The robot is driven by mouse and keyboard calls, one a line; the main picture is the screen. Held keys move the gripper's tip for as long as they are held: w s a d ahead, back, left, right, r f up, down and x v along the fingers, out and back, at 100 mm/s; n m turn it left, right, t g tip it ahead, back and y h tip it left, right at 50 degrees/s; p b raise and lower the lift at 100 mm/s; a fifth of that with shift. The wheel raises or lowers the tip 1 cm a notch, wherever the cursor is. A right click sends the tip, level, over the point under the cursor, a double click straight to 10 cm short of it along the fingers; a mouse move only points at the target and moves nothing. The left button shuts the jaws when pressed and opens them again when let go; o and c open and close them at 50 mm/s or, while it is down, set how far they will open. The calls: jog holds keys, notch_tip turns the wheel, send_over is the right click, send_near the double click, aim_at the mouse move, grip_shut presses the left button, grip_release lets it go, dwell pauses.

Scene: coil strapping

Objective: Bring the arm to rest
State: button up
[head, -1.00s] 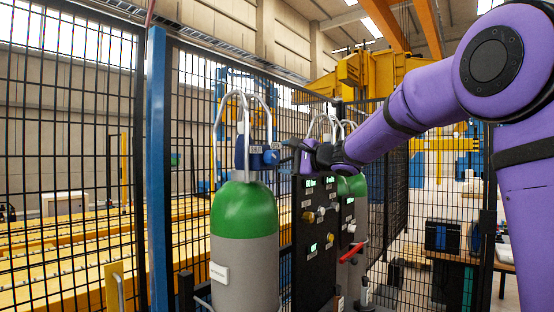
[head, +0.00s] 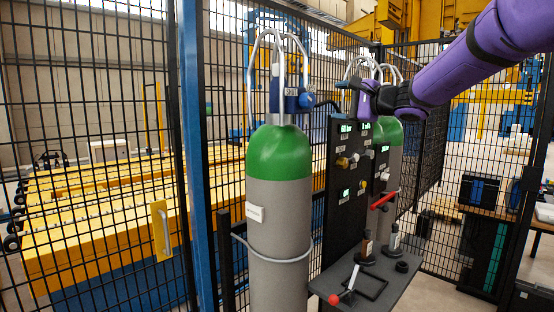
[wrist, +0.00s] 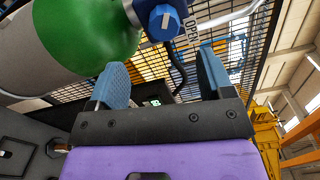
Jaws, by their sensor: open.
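My purple arm reaches in from the upper right of the head view. My gripper (head: 352,96) is near the top of the black panel, to the right of the front gas cylinder's blue valve. In the wrist view my gripper (wrist: 162,88) shows two blue-grey fingers spread apart with nothing between them. The front cylinder (head: 280,200) is grey with a green shoulder and stands upright; its green shoulder (wrist: 90,35) fills the upper left of the wrist view. The blue valve knob (wrist: 164,22) lies just beyond the fingers, apart from them.
A black panel (head: 340,205) with green displays and knobs stands beside the cylinder. A dark shelf (head: 335,284) below holds a red-knobbed lever (head: 345,287) and small bottles. Black mesh fencing (head: 90,130) with a blue post (head: 195,150) encloses the area. A second cylinder (head: 393,150) stands behind the panel.

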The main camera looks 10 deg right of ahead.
jog(key=s+a+f+n+g+h, duration=0.1)
jog(key=s+a+f+n+g, duration=0.25)
jog(key=s, duration=0.65)
jog(key=s+a+f+n+g+h, duration=0.1)
jog(key=s+a+f+n+g, duration=0.25)
jog(key=s, duration=0.65)
jog(key=s+d+f+n+g+h, duration=0.1)
jog(key=s+d+f+n+h, duration=0.2)
jog(key=s+f, duration=0.3)
jog(key=s+d+f+n+g+h, duration=0.1)
jog(key=s+d+f+h, duration=0.4)
jog(key=s, duration=0.8)
jog(key=shift+s+d+f+n, duration=0.2)
jog(key=shift+s+f+n, duration=0.15)
jog(key=shift+f+n, duration=0.55)
